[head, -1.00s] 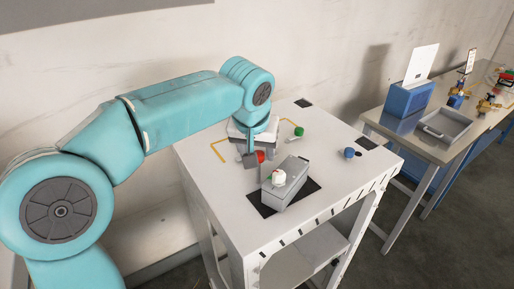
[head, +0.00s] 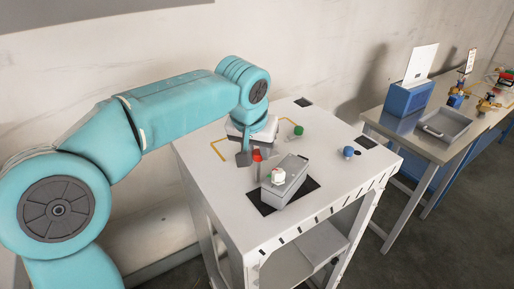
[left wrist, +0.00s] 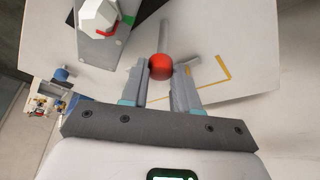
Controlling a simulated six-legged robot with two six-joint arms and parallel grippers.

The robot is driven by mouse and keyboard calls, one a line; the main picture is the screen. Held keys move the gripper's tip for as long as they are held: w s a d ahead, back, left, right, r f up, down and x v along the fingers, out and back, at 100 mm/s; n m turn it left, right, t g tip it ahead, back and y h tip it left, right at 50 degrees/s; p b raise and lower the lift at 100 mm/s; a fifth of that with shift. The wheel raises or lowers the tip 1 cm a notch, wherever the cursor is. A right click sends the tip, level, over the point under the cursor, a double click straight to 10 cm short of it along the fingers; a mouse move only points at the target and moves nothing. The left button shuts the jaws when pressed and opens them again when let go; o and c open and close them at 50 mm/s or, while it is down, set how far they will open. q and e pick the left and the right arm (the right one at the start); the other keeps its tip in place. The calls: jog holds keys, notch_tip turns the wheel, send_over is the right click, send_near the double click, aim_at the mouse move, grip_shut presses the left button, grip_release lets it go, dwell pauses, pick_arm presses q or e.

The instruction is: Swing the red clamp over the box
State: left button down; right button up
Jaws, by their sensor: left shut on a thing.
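The red clamp shows as a red ball knob (head: 257,155) on the white table, just behind and left of the grey box (head: 291,184). In the left wrist view the red knob (left wrist: 160,67) sits between the fingers, with a grey bar (left wrist: 165,35) running from it. My left gripper (head: 251,156) is shut on this knob; it also shows in the left wrist view (left wrist: 164,72). The box has a white piece with a red part (head: 278,175) on top. In the head view my wrist hides part of the clamp. My right gripper is not in view.
A green knob (head: 298,131) and a blue knob (head: 347,152) stand on the white table (head: 222,187). A black patch (head: 262,203) lies under the box. A second table at the right holds a blue block (head: 407,98) and a grey tray (head: 444,125).

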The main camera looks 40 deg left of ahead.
pick_arm(q)
jog(key=m, duration=0.1)
jog(key=m+h, duration=0.1)
jog(key=m, duration=0.2)
jog(key=shift+a, duration=0.25)
jog(key=m+h, duration=0.2)
jog(key=m, duration=0.2)
jog(key=shift+w+a+m, duration=0.1)
jog(key=shift+w+m, duration=0.05)
jog(key=shift+m, duration=0.15)
jog(key=m, duration=0.2)
jog(key=m+g+h, duration=0.1)
jog(key=m, duration=0.1)
jog(key=shift+w+a+m+h, duration=0.1)
jog(key=shift+m+h, duration=0.2)
jog(key=shift+m+g+h, duration=0.4)
jog(key=shift+m+g, duration=0.3)
jog(key=shift+m, duration=1.1)
jog(key=c, duration=0.8)
grip_release()
jog(key=shift+c, duration=0.2)
jog(key=shift+w, duration=0.15)
